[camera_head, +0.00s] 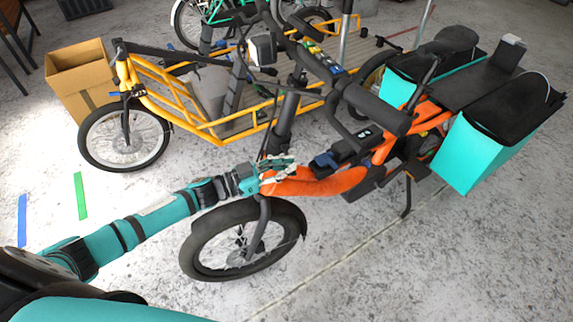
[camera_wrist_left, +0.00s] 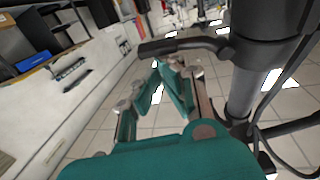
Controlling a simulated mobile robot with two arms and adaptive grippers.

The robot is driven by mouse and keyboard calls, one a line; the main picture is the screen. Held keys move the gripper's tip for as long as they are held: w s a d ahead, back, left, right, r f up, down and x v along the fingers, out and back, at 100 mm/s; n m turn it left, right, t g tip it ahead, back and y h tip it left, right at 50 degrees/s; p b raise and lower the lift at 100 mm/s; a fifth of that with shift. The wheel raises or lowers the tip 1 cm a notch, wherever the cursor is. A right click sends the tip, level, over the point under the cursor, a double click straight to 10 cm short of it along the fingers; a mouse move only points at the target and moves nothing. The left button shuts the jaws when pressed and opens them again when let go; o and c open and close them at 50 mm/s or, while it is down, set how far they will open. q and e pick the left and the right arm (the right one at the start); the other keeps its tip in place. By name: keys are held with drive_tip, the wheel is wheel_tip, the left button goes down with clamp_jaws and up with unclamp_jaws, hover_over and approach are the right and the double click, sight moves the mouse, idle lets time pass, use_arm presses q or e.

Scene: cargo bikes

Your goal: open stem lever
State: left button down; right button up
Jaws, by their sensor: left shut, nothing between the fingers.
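The orange cargo bike (camera_head: 320,183) stands in the middle of the head view, with its dark upright stem (camera_head: 284,122) above the front wheel. In the left wrist view the stem (camera_wrist_left: 243,93) is a dark post at the right. A black stem lever (camera_wrist_left: 185,45) sticks out from it to the left. My left gripper (camera_head: 284,165) is at the bike's front by the foot of the stem. Its teal fingers (camera_wrist_left: 176,72) are shut and empty, just below the lever in the wrist view; I cannot tell whether they touch it. My right gripper is not in view.
A yellow cargo bike (camera_head: 193,125) stands behind, with a cardboard box (camera_head: 80,88) at its left. Handlebars (camera_head: 372,112) hang above the stem. Cables (camera_wrist_left: 284,85) run beside the stem. Turquoise bags (camera_head: 478,155) flank the rear. Floor at the front right is clear.

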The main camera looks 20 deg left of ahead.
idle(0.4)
use_arm(q)
drive_tip(key=r+p, duration=0.3)
drive_tip(key=d+r+p, duration=0.1)
drive_tip(key=shift+w+r+p, duration=0.25)
drive_tip(key=shift+p, duration=0.1)
drive_tip(key=b+v, duration=0.2)
drive_tip(key=v, duration=0.8)
drive_tip(key=shift+f, duration=0.4)
